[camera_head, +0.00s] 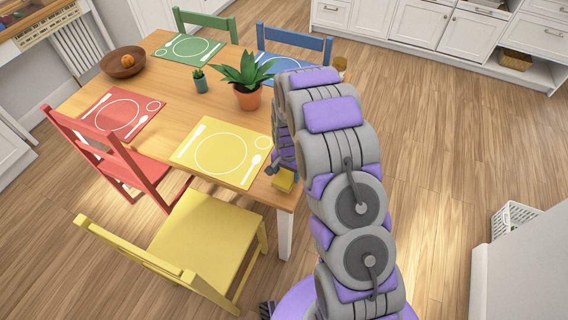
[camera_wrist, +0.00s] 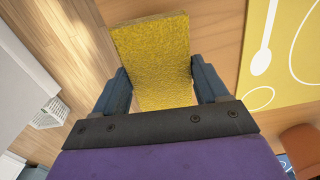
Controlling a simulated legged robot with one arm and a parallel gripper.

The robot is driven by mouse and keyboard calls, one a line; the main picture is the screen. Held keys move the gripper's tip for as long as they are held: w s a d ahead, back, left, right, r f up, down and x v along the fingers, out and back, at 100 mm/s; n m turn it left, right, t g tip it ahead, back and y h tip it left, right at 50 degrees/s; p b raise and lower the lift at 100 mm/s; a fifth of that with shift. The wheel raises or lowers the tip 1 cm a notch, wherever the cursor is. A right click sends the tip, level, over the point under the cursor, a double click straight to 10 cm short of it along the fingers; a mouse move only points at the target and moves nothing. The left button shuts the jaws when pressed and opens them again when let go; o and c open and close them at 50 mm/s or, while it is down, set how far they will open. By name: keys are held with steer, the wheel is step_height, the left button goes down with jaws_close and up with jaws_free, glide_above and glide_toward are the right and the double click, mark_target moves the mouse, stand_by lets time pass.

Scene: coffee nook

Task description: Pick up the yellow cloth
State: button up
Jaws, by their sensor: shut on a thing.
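The yellow cloth (camera_wrist: 152,55) is a small textured rectangular piece between my two fingers in the wrist view. My gripper (camera_wrist: 157,85) is shut on it, with one finger on each side. In the head view the cloth (camera_head: 284,180) shows as a small yellow block at the table's near right corner, just below my gripper (camera_head: 275,170). Part of the gripper is hidden behind my arm in the head view. I cannot tell whether the cloth touches the table.
The wooden table (camera_head: 150,85) holds a yellow placemat (camera_head: 221,152), a red placemat (camera_head: 121,113), a potted plant (camera_head: 247,96), a small cactus (camera_head: 200,82) and a fruit bowl (camera_head: 123,65). A yellow chair (camera_head: 205,240) stands at the near side.

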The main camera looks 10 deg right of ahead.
steer(key=s+r+p, duration=0.1)
steer(key=s, duration=1)
steer(key=shift+s+d+p, duration=0.2)
steer(key=shift+p, duration=0.15)
